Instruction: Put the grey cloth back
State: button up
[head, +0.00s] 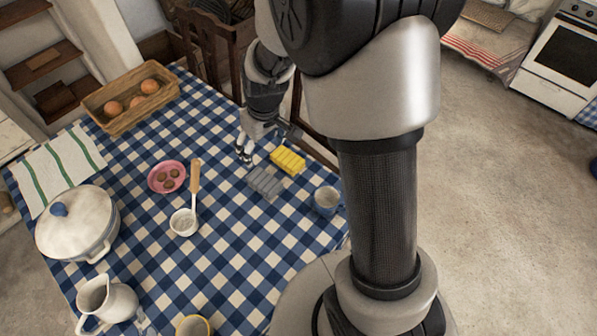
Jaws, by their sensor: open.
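The grey cloth (265,183) lies folded on the blue and white checked tablecloth, with ridges across its top. A yellow block-like folded item (288,160) lies just behind it to the right. My gripper (244,157) points down over the table, a little left of and behind the grey cloth. It is open and looks empty, and it appears apart from the cloth. Its exact height above the table is hard to tell.
A grey-blue cup (327,200) stands right of the cloth.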

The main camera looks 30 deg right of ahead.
jog(key=s+r+m+t, duration=0.1)
jog(key=s+r+m, duration=0.1)
jog(key=s+r, duration=1.1)
jog(key=s+r+m+t, duration=0.1)
jog(key=s+r, duration=0.4)
jog(key=s, duration=0.5)
jog(key=shift+s+m+h, duration=0.3)
